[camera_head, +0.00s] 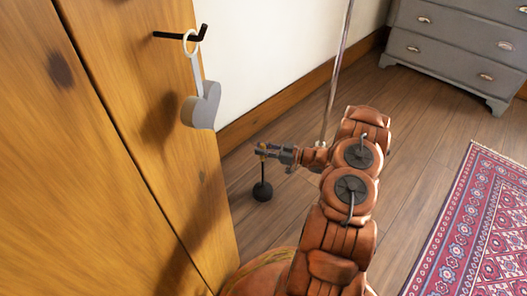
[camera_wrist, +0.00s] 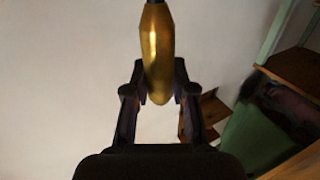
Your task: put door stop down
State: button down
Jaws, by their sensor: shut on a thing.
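The door stop (camera_head: 262,191) has a round black base, a thin dark upright rod and a small gold top. My gripper (camera_head: 265,152) is shut on its top, just right of the wooden wardrobe or door front. The door stop hangs or stands upright below the fingers. I cannot tell whether its base touches the floor. In the wrist view, a rounded gold piece (camera_wrist: 157,50) of the door stop is between the two dark fingers of my gripper (camera_wrist: 158,95). The base does not show clearly there.
A grey heart (camera_head: 202,106) hangs from a black hook (camera_head: 180,36) on the wooden front (camera_head: 110,130). A grey chest of drawers (camera_head: 458,45) stands at the back right. A red patterned rug (camera_head: 480,225) lies at right. Bare plank floor (camera_head: 400,125) lies between.

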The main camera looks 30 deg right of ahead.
jog(key=shift+f+b, duration=0.7)
jog(key=shift+f, duration=0.8)
jog(key=shift+r, duration=0.1)
jog(key=c, duration=1)
grip_release()
jog(key=shift+o, duration=0.2)
jog(key=shift+s+d, duration=0.1)
jog(key=p+v, duration=0.3)
jog(key=v, duration=0.8)
jog(key=shift+s+d+p, duration=0.2)
jog(key=shift+s+p, duration=0.1)
jog(key=shift+p, duration=0.05)
